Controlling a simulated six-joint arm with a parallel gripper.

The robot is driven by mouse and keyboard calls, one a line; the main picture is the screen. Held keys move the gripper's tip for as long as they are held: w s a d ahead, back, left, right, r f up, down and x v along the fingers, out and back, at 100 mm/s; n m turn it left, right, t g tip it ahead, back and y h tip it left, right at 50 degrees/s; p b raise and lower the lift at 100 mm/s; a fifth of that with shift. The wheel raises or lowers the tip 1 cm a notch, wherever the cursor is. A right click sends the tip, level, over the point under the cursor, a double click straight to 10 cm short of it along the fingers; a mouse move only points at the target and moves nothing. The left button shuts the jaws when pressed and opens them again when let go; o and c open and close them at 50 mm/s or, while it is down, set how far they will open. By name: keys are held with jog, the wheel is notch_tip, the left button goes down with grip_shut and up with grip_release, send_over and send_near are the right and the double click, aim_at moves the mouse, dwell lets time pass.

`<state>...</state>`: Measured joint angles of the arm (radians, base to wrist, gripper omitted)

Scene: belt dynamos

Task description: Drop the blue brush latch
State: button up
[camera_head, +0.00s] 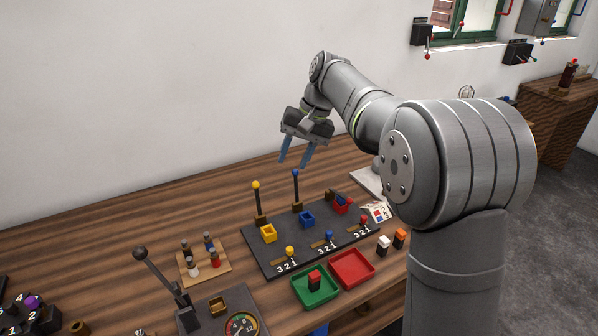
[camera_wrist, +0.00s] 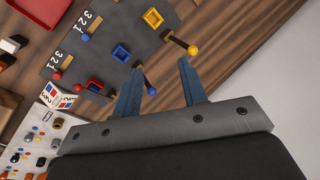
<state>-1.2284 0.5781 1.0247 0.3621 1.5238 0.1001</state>
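The blue brush latch (camera_head: 296,190) is a dark lever with a blue knob, standing upright on the black panel (camera_head: 268,254) behind a blue square cup (camera_head: 307,219). In the wrist view, its blue knob (camera_wrist: 151,90) shows between the fingers, nearer the left one, and the blue cup (camera_wrist: 122,53) is beyond them. My gripper (camera_head: 294,161) is open and empty, its blue fingers pointing down just above the knob. It also shows in the wrist view (camera_wrist: 160,67). I cannot tell whether a finger touches the lever.
A yellow-knobbed lever (camera_head: 257,202) stands upright left of the blue one. A red cup (camera_head: 341,208) sits to the right, its lever apparently lowered. Small knobs with 3-2-1 scales line the panel's front. Green (camera_head: 313,301) and red (camera_head: 352,283) trays lie in front.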

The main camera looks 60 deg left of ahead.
notch_tip(320, 180, down, 5)
jog(key=w+d+m+g, duration=0.1)
jog(key=d+m+g, duration=0.1)
jog(key=m+g, duration=0.2)
jog(key=m+g+y, duration=0.2)
jog(key=m+y, duration=1.1)
jog(key=m, duration=0.6)
send_near(295, 175)
jog(key=x, duration=1)
jog(key=shift+w+a, duration=0.3)
jog(key=shift+a, duration=0.15)
grip_shut()
